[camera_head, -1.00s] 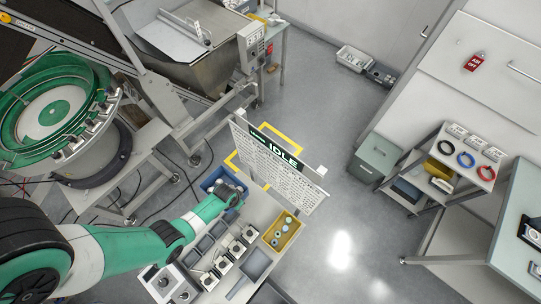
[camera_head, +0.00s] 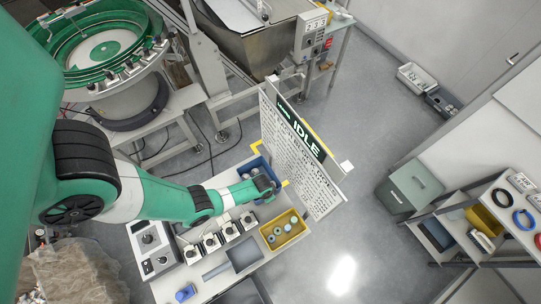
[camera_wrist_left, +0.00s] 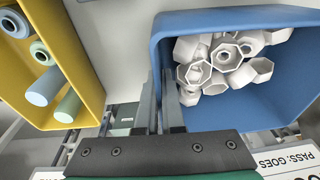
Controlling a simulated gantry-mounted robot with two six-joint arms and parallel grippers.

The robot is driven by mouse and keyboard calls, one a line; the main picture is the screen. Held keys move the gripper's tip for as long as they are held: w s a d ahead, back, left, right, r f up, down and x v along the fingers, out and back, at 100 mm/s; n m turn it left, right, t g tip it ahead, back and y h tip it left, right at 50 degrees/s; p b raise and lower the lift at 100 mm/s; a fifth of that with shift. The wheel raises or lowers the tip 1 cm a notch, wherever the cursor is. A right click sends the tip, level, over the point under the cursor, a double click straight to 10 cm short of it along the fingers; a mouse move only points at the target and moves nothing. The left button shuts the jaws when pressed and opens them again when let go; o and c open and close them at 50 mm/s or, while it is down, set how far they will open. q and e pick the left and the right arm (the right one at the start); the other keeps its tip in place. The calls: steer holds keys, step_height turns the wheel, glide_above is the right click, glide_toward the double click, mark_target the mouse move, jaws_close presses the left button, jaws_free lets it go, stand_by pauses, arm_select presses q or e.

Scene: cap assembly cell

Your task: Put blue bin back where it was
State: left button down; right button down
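The blue bin (camera_head: 246,166) is at the back of the workbench, beside the IDLE board. In the left wrist view the blue bin (camera_wrist_left: 225,118) holds several white hexagonal nut-like parts. My left gripper (camera_wrist_left: 160,85) has one finger inside the bin and one outside, close together on its side wall, and looks shut on that wall. In the head view my left gripper (camera_head: 266,187) hides part of the bin. I cannot tell whether the bin rests on the bench or is slightly raised. My right gripper is not in view.
A yellow bin (camera_head: 284,230) with blue and pale green cylinders stands close to the blue bin. The IDLE board (camera_head: 300,150) stands right behind. Several small fixtures (camera_head: 211,242) and a grey tray (camera_head: 242,255) sit nearer on the bench (camera_head: 210,287).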

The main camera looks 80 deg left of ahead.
arm_select(q)
steer(key=shift+f, duration=0.25)
steer(key=c, duration=1)
jaws_free()
steer(key=shift+r, duration=0.1)
steer(key=shift+c, duration=0.2)
step_height(320, 180, up, 12)
steer(key=s+d+p, duration=0.1)
steer(key=p, duration=1)
steer(key=shift+s+p, duration=0.25)
steer(key=shift+p, duration=0.1)
steer(key=shift+r, duration=0.1)
